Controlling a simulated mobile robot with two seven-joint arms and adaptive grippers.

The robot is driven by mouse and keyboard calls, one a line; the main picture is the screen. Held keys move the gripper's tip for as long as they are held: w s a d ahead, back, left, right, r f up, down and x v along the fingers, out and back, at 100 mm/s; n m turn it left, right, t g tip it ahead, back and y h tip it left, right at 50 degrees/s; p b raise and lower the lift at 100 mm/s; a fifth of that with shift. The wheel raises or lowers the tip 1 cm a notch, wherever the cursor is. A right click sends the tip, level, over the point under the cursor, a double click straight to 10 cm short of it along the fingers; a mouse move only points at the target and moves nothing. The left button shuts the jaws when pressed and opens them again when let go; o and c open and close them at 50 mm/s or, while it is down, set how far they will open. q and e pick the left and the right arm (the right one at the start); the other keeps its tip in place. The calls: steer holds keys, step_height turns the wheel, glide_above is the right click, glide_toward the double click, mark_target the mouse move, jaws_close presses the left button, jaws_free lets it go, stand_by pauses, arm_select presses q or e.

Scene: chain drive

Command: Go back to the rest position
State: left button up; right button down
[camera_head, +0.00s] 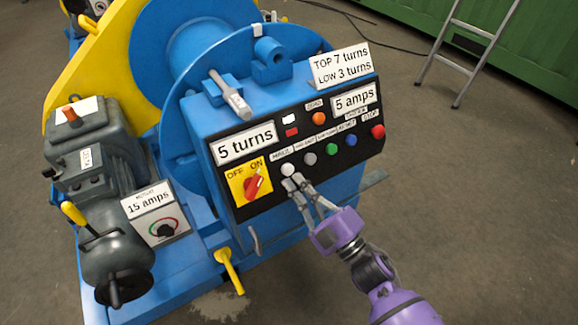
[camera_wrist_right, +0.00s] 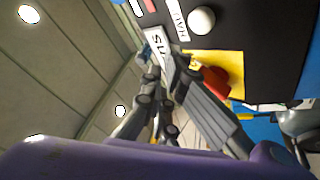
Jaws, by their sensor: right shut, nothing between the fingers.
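My right gripper (camera_head: 292,183) is shut and empty. It comes in from the lower right on my purple arm, with its fingertips just below the white button (camera_head: 288,170) on the black control panel (camera_head: 330,151). I cannot tell whether the tips touch the panel. In the right wrist view the gripper (camera_wrist_right: 163,62) shows beside the panel, with the white button (camera_wrist_right: 201,20) and the red rotary switch (camera_wrist_right: 215,82) close by. In the head view the red switch (camera_head: 252,187) sits on a yellow OFF/ON plate. My left gripper is not in view.
The panel is on a blue machine with a large drum (camera_head: 195,55). A grey motor (camera_head: 112,225), a 15 amps dial box (camera_head: 158,220) and a yellow lever (camera_head: 229,268) are at the left. A ladder (camera_head: 466,50) stands at the back right. The floor (camera_head: 470,200) at right is clear.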

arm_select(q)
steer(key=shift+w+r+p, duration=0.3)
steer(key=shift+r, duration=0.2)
arm_select(e)
steer(key=shift+s+d+r, duration=0.35)
steer(key=shift+s+d, duration=0.05)
steer(key=shift+s, duration=0.1)
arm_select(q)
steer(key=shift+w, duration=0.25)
